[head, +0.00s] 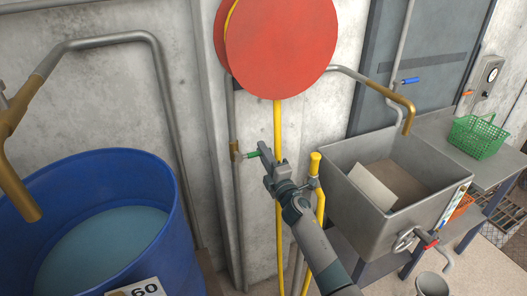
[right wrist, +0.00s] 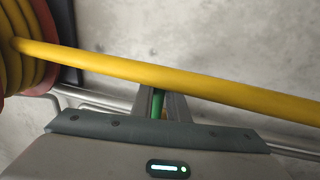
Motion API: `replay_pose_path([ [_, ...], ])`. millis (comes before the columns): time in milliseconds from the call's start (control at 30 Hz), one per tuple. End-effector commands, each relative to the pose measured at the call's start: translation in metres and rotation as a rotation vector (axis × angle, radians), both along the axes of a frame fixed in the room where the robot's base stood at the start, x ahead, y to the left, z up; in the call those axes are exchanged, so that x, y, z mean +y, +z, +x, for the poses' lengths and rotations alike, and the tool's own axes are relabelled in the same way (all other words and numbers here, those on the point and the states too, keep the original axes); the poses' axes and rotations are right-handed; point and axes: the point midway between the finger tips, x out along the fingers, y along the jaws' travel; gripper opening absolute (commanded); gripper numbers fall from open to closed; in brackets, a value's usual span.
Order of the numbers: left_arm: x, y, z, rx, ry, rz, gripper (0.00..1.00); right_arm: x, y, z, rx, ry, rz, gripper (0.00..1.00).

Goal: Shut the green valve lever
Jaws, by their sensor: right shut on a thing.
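The green valve lever (head: 252,154) sticks out to the right, nearly level, from a brass valve (head: 235,151) on a thin upright grey pipe against the wall. My right gripper (head: 264,152) is at the lever's outer end and shut on it. In the right wrist view the green lever (right wrist: 157,103) shows between the two fingers (right wrist: 158,105); the fingertips are partly hidden behind a yellow hose. My left gripper is not in view.
A yellow hose (head: 278,125) hangs from a red reel (head: 281,45) close by my right gripper. A yellow-topped post (head: 315,164) stands just right of it. A blue drum (head: 168,220) of water is at left, a grey sink (head: 350,226) at right. Blue (head: 411,80) and red (head: 430,241) levers sit farther right.

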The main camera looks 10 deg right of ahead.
Motion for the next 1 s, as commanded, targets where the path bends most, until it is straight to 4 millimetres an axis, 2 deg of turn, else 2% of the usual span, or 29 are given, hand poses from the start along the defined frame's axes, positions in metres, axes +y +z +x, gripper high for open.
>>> replay_pose_path([
  [133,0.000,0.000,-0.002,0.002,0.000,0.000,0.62,0.000,-0.005,-0.001,0.007,0.000,0.003,0.00],
  [167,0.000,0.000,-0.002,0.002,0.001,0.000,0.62,0.000,-0.005,-0.001,0.007,0.000,0.003,0.19],
  [200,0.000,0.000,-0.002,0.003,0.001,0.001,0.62,0.000,-0.005,-0.001,0.007,0.000,0.003,0.28],
  [233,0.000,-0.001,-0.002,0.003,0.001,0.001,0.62,0.000,-0.004,-0.001,0.007,0.000,0.002,0.33],
  [667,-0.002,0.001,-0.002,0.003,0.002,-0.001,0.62,-0.001,-0.002,-0.003,0.002,0.001,0.001,0.33],
  [867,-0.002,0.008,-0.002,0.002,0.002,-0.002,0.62,-0.006,-0.004,-0.018,0.003,0.001,0.001,0.33],
  [1000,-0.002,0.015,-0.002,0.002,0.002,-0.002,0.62,-0.012,-0.009,-0.037,0.004,0.000,-0.001,0.33],
])
